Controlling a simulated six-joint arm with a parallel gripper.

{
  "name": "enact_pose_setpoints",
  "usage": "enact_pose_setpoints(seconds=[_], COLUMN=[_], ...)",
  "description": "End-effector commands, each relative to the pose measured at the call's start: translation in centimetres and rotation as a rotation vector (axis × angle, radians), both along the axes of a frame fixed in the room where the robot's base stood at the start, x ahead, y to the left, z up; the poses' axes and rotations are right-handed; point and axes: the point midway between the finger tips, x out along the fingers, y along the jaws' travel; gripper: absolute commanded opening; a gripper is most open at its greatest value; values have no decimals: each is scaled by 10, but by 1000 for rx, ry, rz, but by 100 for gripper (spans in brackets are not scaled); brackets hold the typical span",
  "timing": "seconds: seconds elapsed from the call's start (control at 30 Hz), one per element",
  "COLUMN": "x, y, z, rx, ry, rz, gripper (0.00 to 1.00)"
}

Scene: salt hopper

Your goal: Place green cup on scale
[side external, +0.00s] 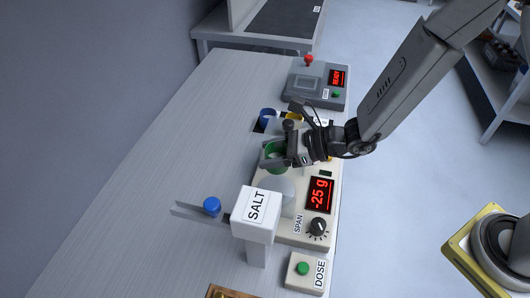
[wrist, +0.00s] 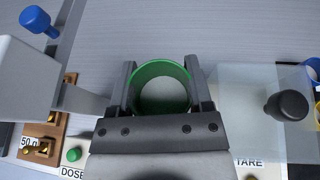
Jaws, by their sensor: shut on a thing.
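The green cup (side external: 272,150) is between the fingers of my gripper (side external: 288,158), which is shut on it. In the wrist view the cup (wrist: 161,68) is seen from above, upright, with a green rim and a pale round inside; I cannot tell what is in it. The scale (side external: 323,226) is a beige box with a red "-25 g" display and a pale round pan (side external: 268,190). In the side view the cup appears beyond the pan, near the scale's far end; its height is unclear. The gripper hides part of the cup and scale.
The white SALT hopper (side external: 257,208) with a blue knob (side external: 211,205) stands close in front of the pan. A clear cover with a black knob (wrist: 287,106) is beside the cup. Blue (side external: 267,116) and yellow (side external: 293,117) cups stand behind. The bench's left side is clear.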

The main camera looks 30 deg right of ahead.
Motion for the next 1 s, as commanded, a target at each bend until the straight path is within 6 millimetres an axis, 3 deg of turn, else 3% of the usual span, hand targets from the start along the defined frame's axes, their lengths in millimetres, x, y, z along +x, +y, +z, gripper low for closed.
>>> enact_pose_setpoints(seconds=[0.37, 0.8, 1.0], x=[0, 0, 0], y=[0, 0, 0], z=[-8, -44, -49], rx=[-1, 0, 1], ry=[0, 1, -1], rz=[-1, 0, 0], gripper=[7, 7, 7])
